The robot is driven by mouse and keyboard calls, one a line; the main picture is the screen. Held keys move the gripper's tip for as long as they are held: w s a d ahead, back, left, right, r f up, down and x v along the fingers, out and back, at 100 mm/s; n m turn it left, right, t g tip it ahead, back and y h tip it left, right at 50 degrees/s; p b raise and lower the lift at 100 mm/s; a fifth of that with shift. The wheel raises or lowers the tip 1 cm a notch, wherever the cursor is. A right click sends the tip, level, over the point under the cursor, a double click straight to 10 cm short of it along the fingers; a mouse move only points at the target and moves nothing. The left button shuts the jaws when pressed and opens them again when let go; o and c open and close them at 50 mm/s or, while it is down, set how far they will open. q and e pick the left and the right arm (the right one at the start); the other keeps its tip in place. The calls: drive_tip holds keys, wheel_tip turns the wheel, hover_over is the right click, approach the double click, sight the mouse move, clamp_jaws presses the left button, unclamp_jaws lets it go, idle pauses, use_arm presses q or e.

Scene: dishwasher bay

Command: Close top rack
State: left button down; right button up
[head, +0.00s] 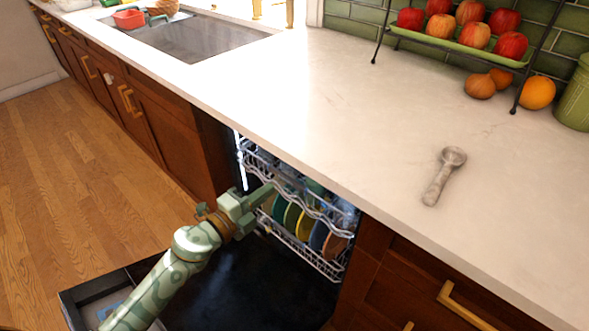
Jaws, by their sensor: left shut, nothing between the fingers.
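The dishwasher stands open under the counter, with its door (245,290) folded down. The top rack (325,213) is a wire rack with a wavy front edge, sitting mostly inside the opening beneath the counter. Glassware shows dimly in it. The lower rack (318,262) holds several coloured plates. My left gripper (268,192) is shut and empty, its fingertips at the left part of the top rack's front. I cannot tell whether they touch the wire. My right gripper is not in view.
A pale counter (330,110) overhangs the dishwasher. A spoon-shaped utensil (444,176) lies on it. A tiered fruit stand (462,45), loose fruit and a green canister (577,95) stand at the back right. Wooden cabinets flank the opening. The floor at left is clear.

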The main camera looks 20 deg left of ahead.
use_arm(q)
drive_tip(key=b+x, duration=0.1)
drive_tip(key=x, duration=0.9)
drive_tip(key=shift+w, duration=0.2)
drive_tip(key=shift+d, duration=0.2)
drive_tip(key=x, duration=0.4)
drive_tip(key=shift+w+r+b, duration=0.25)
drive_tip(key=shift+b, duration=0.1)
